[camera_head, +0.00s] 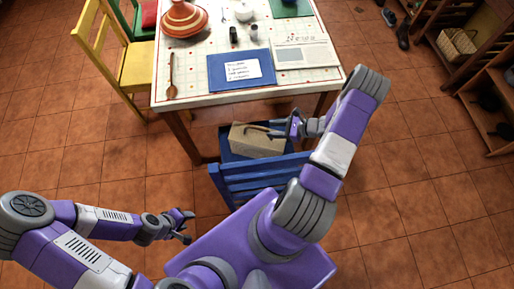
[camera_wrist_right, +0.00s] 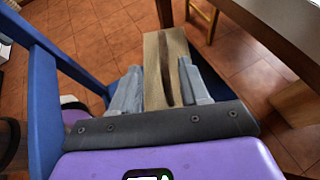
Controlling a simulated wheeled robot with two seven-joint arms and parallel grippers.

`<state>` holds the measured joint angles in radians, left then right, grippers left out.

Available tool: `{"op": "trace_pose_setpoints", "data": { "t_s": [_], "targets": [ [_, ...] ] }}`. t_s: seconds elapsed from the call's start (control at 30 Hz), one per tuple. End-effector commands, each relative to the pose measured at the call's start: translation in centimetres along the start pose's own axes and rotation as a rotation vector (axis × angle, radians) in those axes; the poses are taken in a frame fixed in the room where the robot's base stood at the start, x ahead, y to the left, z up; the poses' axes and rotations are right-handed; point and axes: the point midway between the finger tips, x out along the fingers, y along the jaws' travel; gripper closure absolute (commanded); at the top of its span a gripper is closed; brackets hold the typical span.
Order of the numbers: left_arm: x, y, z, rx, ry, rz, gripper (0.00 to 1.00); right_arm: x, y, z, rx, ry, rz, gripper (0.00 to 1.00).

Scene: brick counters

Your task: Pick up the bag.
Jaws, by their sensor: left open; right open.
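A tan bag (camera_head: 250,143) sits on the seat of a blue chair (camera_head: 262,172), partly under the table's front edge. In the right wrist view the bag (camera_wrist_right: 157,70) shows a dark slit along its top. My right gripper (camera_head: 284,128) is open at the right end of the bag. In the right wrist view the right gripper (camera_wrist_right: 162,88) has one finger on each side of the bag; I cannot tell whether they touch it. My left gripper (camera_head: 189,227) is open and empty, over the floor left of the chair.
The table (camera_head: 190,92) stands just beyond the chair, with a blue folder (camera_head: 225,82), a wooden spoon (camera_head: 171,78) and a tagine (camera_head: 184,20) on it. A yellow chair (camera_head: 135,70) is at the left. Open tiled floor (camera_head: 425,200) lies to the right.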

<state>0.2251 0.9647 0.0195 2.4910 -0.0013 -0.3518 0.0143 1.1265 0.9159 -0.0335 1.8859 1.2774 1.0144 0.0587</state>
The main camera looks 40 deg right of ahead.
Motion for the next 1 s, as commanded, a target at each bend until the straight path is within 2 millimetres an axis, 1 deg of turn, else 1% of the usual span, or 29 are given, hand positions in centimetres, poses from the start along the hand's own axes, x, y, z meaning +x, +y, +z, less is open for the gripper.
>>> {"op": "trace_pose_setpoints", "data": {
  "t_s": [0.03, 0.1, 0.17, 0.47, 0.57, 0.7, 0.8, 1.0],
  "targets": [
    [0.7, -0.3, -0.1, 0.000, 0.001, 0.000, 0.57, 0.3, 0.0, -0.7, -0.001, 0.000, 0.000, 0.55],
    [1.0, -0.3, -0.1, 0.000, 0.001, 0.000, 0.57, 0.5, 0.0, -0.9, -0.001, 0.000, 0.001, 0.55],
    [1.1, -0.4, -0.1, 0.001, 0.001, 0.000, 0.57, 0.8, 0.0, -0.9, -0.001, -0.001, 0.002, 0.55],
    [1.4, -0.5, -0.1, 0.001, 0.001, 0.000, 0.57, 3.6, -0.1, -0.8, -0.001, -0.001, 0.002, 0.55],
    [1.6, -0.6, -0.1, 0.001, 0.001, 0.000, 0.57, 4.8, -0.2, -0.6, -0.002, -0.002, 0.003, 0.55],
    [2.1, -0.8, -0.1, 0.001, 0.001, 0.000, 0.57, 7.0, -0.3, -0.5, -0.001, -0.002, 0.004, 0.55],
    [2.2, -0.8, -0.1, 0.000, 0.001, 0.000, 0.57, 8.0, -0.3, -0.5, -0.002, 0.000, 0.002, 0.55],
    [2.1, -0.8, -0.1, 0.000, 0.001, 0.000, 0.57, 8.1, -0.4, -0.5, -0.002, 0.001, 0.001, 0.55]
  ]
}}
